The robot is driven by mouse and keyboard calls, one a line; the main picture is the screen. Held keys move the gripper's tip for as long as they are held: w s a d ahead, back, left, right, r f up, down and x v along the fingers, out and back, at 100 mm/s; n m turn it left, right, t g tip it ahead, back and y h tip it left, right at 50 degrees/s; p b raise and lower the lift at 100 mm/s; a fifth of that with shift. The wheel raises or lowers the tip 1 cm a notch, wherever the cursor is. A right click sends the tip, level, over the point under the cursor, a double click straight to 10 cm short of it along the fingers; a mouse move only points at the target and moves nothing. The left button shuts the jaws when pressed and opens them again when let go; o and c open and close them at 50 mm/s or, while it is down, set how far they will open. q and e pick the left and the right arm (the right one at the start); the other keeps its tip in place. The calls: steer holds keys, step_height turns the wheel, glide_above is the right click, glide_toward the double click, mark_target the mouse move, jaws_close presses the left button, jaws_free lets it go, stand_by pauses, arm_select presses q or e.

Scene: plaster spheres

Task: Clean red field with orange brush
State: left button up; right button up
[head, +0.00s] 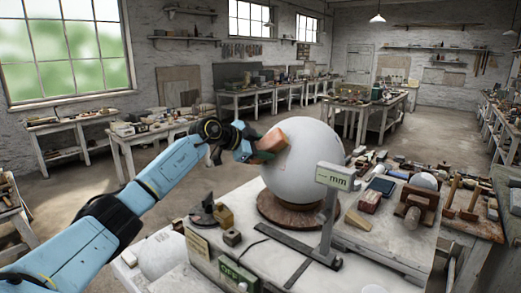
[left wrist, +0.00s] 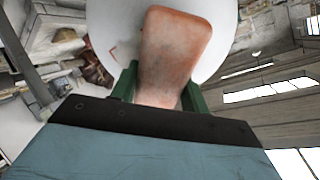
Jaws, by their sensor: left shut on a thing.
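A large white plaster sphere (head: 310,165) stands on a round brown base (head: 290,212) on the worktable; it also fills the top of the left wrist view (left wrist: 218,50). My left gripper (head: 256,153) is shut on the orange brush (head: 272,140), a worn orange-brown block, at the sphere's upper left side. The brush (left wrist: 175,50) covers much of the sphere in the left wrist view. I cannot tell whether it touches the surface. A small red line mark, perhaps the red field's edge (left wrist: 114,52), shows left of the brush. The rest of the field is hidden. My right gripper is out of view.
A grey gauge post marked "mm" (head: 336,178) stands close to the sphere's right front. A green-faced box (head: 235,275) is at the front.

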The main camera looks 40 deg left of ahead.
mark_target(268, 141)
arm_select(q)
steer(key=shift+w+d+r, duration=0.2)
steer(key=shift+d+r, duration=0.35)
steer(key=shift+w+d+r, duration=0.15)
steer(key=shift+d+r, duration=0.35)
steer(key=shift+d, duration=0.05)
steer(key=shift+s+a+f+b, duration=0.25)
steer(key=shift+a+f, duration=0.5)
steer(key=shift+a, duration=0.1)
steer(key=shift+s+a+f+b, duration=0.2)
steer(key=shift+a+f+b, duration=0.05)
steer(key=shift+a+f, duration=0.55)
steer(key=shift+w+d+r+p, duration=0.2)
steer(key=shift+d+r+p, duration=0.35)
steer(key=shift+d+r, duration=0.3)
steer(key=shift+w+d+r, duration=0.25)
steer(key=shift+d+r, duration=0.4)
steer(key=shift+d, duration=0.2)
steer(key=shift+s+a+f+b, duration=0.3)
steer(key=shift+s+a, duration=0.15)
steer(key=shift+a, duration=0.2)
steer(key=shift+s+a, duration=0.4)
steer(key=shift+a, duration=0.05)
